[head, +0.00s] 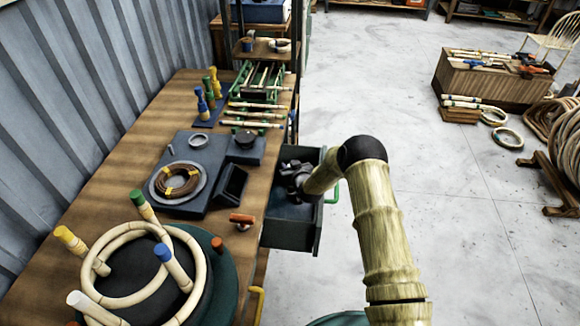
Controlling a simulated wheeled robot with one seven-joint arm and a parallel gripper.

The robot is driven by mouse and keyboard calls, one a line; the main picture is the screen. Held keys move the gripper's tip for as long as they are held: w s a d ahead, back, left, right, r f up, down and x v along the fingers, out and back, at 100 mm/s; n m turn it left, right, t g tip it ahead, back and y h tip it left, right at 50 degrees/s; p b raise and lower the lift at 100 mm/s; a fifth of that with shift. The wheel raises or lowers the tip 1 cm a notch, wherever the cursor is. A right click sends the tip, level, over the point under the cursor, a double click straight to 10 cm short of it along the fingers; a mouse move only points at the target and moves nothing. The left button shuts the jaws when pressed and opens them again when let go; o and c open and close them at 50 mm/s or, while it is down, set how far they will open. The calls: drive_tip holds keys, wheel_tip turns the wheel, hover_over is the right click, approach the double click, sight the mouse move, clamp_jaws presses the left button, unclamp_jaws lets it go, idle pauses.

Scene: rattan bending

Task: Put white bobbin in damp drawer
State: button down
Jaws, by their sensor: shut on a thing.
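A dark green drawer (291,234) with a green handle (332,192) stands pulled out from the right side of the workbench. My gripper (293,178) is dark and reaches down into or just over the open drawer. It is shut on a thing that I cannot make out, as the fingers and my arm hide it. I cannot pick out a separate white bobbin. Blue, green and yellow bobbins (202,101) stand on a small rack at the back of the bench.
A bending jig with rattan rings and colored pegs (163,252) fills the near bench (112,168). A dark tray holds a cane coil (178,182). An orange-handled tool (241,219) lies near the drawer. The floor to the right is mostly clear, with a crate and coils beyond.

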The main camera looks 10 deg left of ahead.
drive_tip(key=c, duration=1.2)
unclamp_jaws()
drive_tip(key=shift+o, duration=0.2)
drive_tip(key=shift+r+p, duration=0.6)
drive_tip(key=shift+p, duration=0.1)
drive_tip(key=shift+s+r, duration=0.1)
drive_tip(key=shift+r, duration=0.05)
drive_tip(key=v, duration=0.7)
drive_tip(key=shift+d, duration=0.15)
drive_tip(key=shift+s, duration=0.2)
